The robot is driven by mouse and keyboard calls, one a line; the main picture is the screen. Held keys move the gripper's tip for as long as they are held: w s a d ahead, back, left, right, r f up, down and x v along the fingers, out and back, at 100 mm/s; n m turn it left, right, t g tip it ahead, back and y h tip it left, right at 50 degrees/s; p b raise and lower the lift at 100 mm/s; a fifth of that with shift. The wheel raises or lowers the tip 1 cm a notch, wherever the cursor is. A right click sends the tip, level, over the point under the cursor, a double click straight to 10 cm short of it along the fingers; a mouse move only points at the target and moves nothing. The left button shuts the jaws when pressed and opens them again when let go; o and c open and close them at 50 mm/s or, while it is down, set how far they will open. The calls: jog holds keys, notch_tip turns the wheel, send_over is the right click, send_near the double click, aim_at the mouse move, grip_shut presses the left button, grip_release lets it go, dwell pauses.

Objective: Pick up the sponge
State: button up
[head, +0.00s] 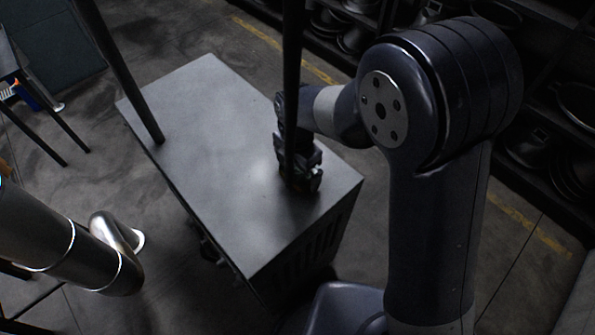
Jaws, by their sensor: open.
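I cannot make out a sponge in the head view; the spot under and behind my gripper is hidden. My gripper (301,180) points down, low over the right part of a grey metal cabinet top (215,150). Its jaws are open. A dark upright rod crosses in front of it and hides part of it. Whether its fingertips touch the surface, I cannot tell.
The visible cabinet top is otherwise bare. Dark rods (118,70) cross the view. A shiny metal pipe (60,245) is at lower left. Shelves with dark round pieces (575,105) stand along the right. Concrete floor (85,190) surrounds the cabinet.

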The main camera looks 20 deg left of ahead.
aim_at(297, 170)
jog(key=shift+f, duration=0.6)
jog(key=c, duration=1)
notch_tip(297, 170, up, 10)
jog(key=shift+r, duration=0.1)
jog(key=o, duration=0.4)
jog(key=c, duration=0.3)
